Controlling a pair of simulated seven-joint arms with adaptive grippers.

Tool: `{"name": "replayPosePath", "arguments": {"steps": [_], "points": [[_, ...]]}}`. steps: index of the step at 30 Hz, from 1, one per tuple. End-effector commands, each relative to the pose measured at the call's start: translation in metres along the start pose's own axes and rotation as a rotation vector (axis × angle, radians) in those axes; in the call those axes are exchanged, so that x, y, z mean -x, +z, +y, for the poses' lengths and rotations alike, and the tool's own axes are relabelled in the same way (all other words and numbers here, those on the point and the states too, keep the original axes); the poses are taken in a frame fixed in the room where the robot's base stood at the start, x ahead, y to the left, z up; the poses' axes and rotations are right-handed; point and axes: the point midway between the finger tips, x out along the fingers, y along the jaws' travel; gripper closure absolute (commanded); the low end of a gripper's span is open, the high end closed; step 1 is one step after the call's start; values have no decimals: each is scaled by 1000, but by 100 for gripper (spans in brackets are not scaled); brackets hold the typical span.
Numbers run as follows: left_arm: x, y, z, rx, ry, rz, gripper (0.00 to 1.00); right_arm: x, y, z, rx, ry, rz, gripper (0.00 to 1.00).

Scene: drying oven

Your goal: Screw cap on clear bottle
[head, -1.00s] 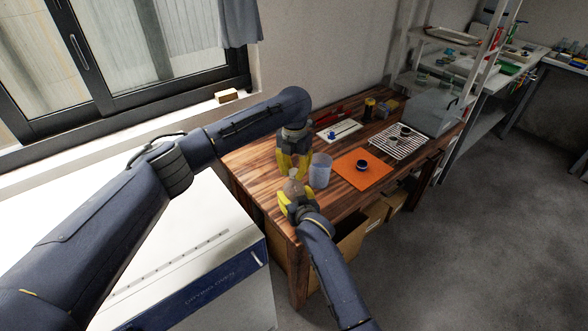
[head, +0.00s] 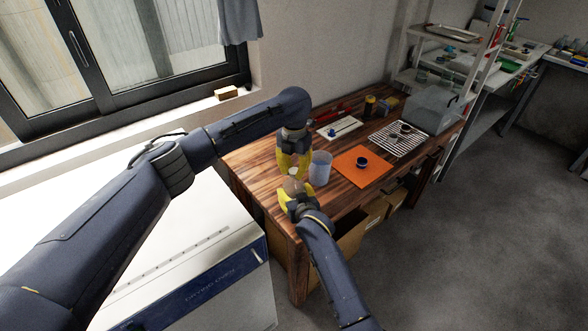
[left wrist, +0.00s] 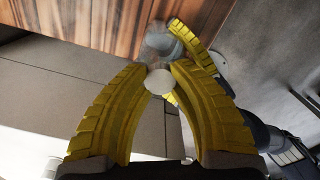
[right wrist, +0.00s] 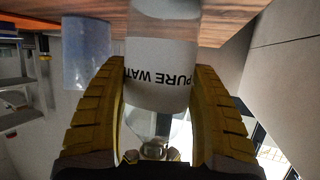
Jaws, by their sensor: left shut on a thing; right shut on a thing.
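A white round cap (left wrist: 160,82) sits between the tips of my left gripper (left wrist: 158,76), which is shut on it. In the head view my left gripper (head: 293,170) points down, with the cap at its tips. My right gripper (right wrist: 157,108) is shut on the clear bottle (right wrist: 163,20), which has a white label reading "PURE WAT…". In the head view my right gripper (head: 292,193) is just below the left one. I cannot tell whether cap and neck touch.
A translucent beaker (head: 320,168) stands close right of the grippers on the wooden table (head: 258,160). An orange mat (head: 350,177) bears a dark round piece. A wire rack (head: 408,147), a white board (head: 332,132) and a grey bin (head: 432,112) are farther back. The oven is lower left.

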Motion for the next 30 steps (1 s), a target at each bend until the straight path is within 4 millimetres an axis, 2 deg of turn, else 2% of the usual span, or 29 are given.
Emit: {"name": "replayPosePath", "arguments": {"steps": [5,6,11,24,30], "points": [[-3,0,0,0,-1,1,87,0,0,0,0,0,0,86],[-4,0,0,0,-1,0,87,0,0,0,0,0,0,100],[-3,0,0,-66,-1,0,87,0,0,0,0,0,0,100],[-4,0,0,-698,1,0,87,0,0,0,0,0,-1,100],[-3,0,0,-838,2,0,87,0,0,0,0,0,-1,100]]}}
